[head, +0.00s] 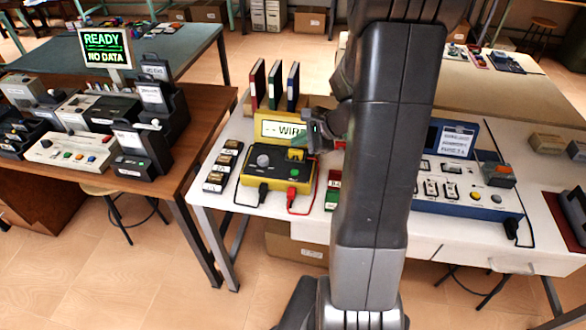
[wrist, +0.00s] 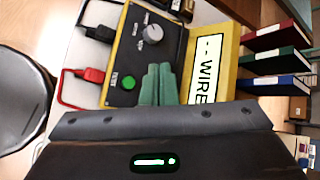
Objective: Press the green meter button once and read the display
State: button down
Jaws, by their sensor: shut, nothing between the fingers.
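The yellow and black meter (head: 249,181) stands on the white table and fills the upper middle of the wrist view (wrist: 122,62). Its green button (wrist: 129,82) is round and lies just left of my fingertips in the wrist view. The meter's display (wrist: 207,72) reads "-- WIRE" there; in the head view the display (head: 273,128) is partly covered by my gripper. My gripper (wrist: 159,68) is shut and empty, its green fingers side by side over the meter's face. I cannot tell whether the fingertips touch the meter.
A grey knob (wrist: 152,33) is on the meter, with black and red plugs (wrist: 95,75) on its edge. Upright binders (head: 275,86) stand behind it. A blue-framed panel (head: 465,195) is on the right, and a brown bench (head: 185,130) with a "READY NO DATA" screen (head: 105,47) is on the left.

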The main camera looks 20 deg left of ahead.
aim_at(295, 172)
jog(key=shift+f, duration=0.15)
notch_tip(295, 172, down, 9)
jog(key=b, duration=0.7)
jog(key=shift+r, duration=0.2)
jog(key=shift+f, duration=0.1)
dwell(1.6)
jog(key=shift+f+b, duration=0.3)
jog(key=shift+b, duration=0.25)
jog(key=shift+f+b, duration=0.45)
dwell(0.3)
jog(key=shift+r, duration=0.1)
dwell(0.4)
jog(key=shift+r+p, duration=0.75)
jog(key=shift+r, duration=0.05)
